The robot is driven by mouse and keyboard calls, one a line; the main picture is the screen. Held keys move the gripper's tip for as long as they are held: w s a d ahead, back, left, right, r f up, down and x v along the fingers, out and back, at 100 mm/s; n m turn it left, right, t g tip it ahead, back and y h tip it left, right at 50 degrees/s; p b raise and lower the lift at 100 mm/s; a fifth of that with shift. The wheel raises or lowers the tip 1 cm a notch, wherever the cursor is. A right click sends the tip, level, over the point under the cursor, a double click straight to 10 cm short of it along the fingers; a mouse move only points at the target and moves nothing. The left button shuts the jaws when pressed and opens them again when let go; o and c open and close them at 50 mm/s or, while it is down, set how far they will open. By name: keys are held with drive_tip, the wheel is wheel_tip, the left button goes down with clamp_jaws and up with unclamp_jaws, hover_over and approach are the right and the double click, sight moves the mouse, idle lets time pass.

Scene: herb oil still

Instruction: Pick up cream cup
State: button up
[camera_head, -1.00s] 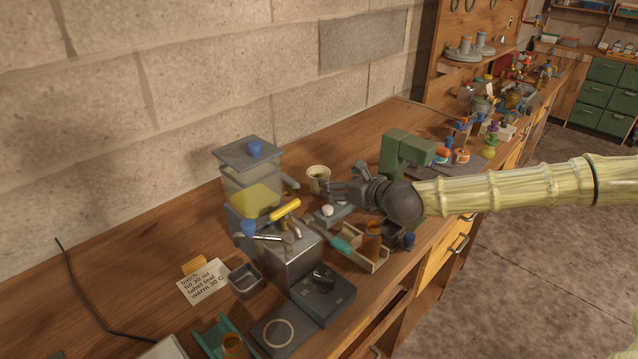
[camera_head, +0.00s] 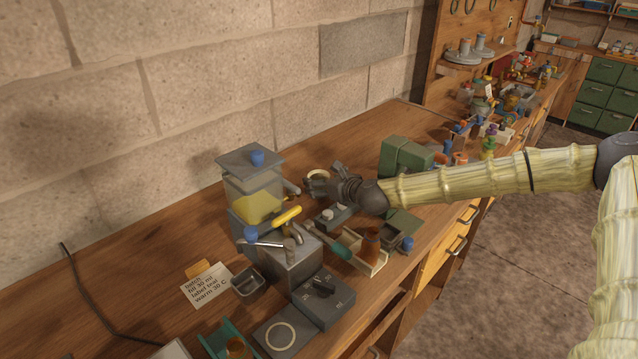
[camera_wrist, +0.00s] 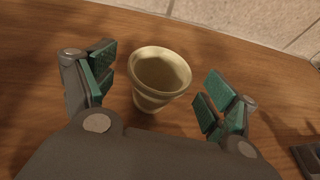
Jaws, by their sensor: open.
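The cream cup (camera_wrist: 153,95) stands upright and looks empty on the wooden bench in the wrist view. It sits between the two open green-padded fingers of my gripper (camera_wrist: 158,92), with a gap on each side. In the head view the cup's rim (camera_head: 317,174) shows beside my gripper (camera_head: 322,184), which partly hides the cup's body.
A dispenser with yellow liquid (camera_head: 254,205) stands left of the cup, near the stone wall (camera_head: 170,80). A green machine (camera_head: 405,152) stands to the right. A small grey block with white knobs (camera_head: 334,217) lies in front. Bare bench (camera_head: 350,130) is behind.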

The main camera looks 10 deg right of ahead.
drive_tip(key=shift+w, duration=0.15)
drive_tip(key=c, duration=1.1)
drive_tip(key=shift+o, duration=0.2)
drive_tip(key=shift+r, duration=0.1)
